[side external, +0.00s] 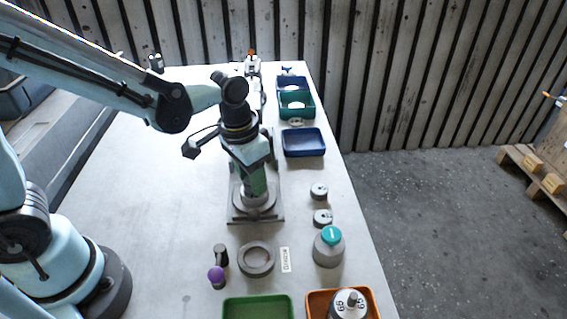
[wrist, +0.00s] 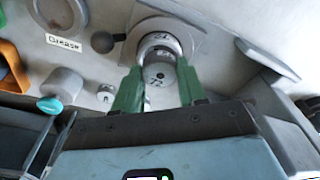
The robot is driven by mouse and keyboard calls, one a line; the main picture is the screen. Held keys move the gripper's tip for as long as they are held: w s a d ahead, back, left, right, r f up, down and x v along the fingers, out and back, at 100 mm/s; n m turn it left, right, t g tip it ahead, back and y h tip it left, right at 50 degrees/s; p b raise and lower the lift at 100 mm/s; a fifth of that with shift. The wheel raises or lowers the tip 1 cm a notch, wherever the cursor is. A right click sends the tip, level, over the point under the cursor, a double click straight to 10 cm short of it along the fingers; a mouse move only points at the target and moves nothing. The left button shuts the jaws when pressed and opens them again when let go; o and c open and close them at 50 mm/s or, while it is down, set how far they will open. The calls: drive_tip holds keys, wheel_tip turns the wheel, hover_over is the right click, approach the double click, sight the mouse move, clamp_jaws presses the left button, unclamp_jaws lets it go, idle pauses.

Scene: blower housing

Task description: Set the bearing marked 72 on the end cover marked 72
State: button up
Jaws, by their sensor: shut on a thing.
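In the wrist view my gripper (wrist: 158,88) has its green fingers closed on the sides of a round grey bearing (wrist: 158,76), with 72 on its face and a dark centre hole. Just beyond it is a light round end cover (wrist: 160,42), with a mark that looks like 72, on a grey square plate. The bearing overlaps the cover in this view, so I cannot tell whether they touch. In the side view my gripper (side external: 254,182) points down over the base plate (side external: 240,215); its fingers hide the bearing.
Two small grey rings (side external: 319,190) lie right of the plate. A grey housing with a teal cap (side external: 330,236), a grey ring dish (side external: 256,259), a purple-knobbed piece (side external: 216,275), a green tray (side external: 258,306) and an orange tray (side external: 372,300) are nearer. A blue tray (side external: 303,142) stands behind.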

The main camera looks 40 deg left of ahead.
drive_tip(key=shift+f, duration=0.5)
idle(0.5)
drive_tip(key=o, duration=1.6)
drive_tip(key=shift+c, duration=0.2)
drive_tip(key=shift+r, duration=0.15)
drive_tip(key=shift+r, duration=3.6)
drive_tip(key=s+a+r+n+t, duration=0.1)
drive_tip(key=s+a+n+t, duration=0.1)
drive_tip(key=s+a+t, duration=0.3)
drive_tip(key=shift+a+r+t, duration=0.2)
drive_tip(key=shift+a+t, duration=0.2)
drive_tip(key=shift+a, duration=0.8)
